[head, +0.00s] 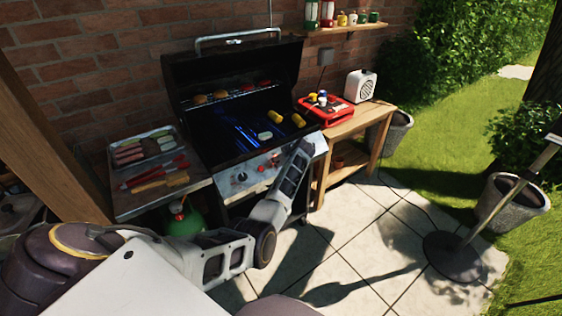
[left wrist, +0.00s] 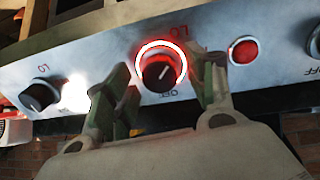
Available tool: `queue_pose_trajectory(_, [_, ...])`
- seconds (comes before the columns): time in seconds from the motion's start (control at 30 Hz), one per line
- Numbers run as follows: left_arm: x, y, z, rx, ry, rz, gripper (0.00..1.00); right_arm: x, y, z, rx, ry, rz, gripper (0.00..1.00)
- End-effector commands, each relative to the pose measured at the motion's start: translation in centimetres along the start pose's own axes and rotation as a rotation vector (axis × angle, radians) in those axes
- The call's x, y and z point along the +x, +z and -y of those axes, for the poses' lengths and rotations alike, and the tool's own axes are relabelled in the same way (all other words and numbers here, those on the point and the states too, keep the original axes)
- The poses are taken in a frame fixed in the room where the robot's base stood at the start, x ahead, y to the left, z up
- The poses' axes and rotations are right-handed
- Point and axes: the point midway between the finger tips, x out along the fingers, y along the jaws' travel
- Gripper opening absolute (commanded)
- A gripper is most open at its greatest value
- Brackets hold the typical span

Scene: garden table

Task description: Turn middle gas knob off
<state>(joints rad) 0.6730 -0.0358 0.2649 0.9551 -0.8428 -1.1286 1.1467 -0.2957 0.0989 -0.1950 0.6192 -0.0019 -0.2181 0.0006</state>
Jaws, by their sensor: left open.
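The middle gas knob (left wrist: 159,73) is black with a glowing red ring, on the grill's metal front panel. The panel's lettering is upside down in the left wrist view. In the head view the knob (head: 276,160) is small, just left of my left gripper (head: 299,150). My left gripper (left wrist: 163,68) is open in the left wrist view, one finger on either side of the knob. I cannot tell whether the fingers touch it. My right gripper is not in view.
A red button (left wrist: 243,50) is beside the middle knob. Another knob (left wrist: 40,95) is at the left, and one is cut off at the right edge. The open grill (head: 225,110) shows blue flames and food. A side shelf (head: 130,205) holds a tray and tools.

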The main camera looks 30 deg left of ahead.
Motion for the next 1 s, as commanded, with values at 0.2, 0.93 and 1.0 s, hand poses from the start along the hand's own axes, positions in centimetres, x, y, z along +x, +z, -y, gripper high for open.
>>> queue_pose_trajectory(0.2, [0.48, -0.01, 0.03, 0.0, 0.0, 0.0, 0.56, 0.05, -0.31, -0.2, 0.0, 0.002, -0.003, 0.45])
queue_pose_trajectory(0.93, [0.46, 0.02, 0.02, 0.001, 0.0, 0.0, 0.1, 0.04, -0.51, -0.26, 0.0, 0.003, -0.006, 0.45])
queue_pose_trajectory(1.0, [0.45, 0.01, 0.01, 0.005, 0.001, 0.001, 0.1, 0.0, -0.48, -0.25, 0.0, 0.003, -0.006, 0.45])
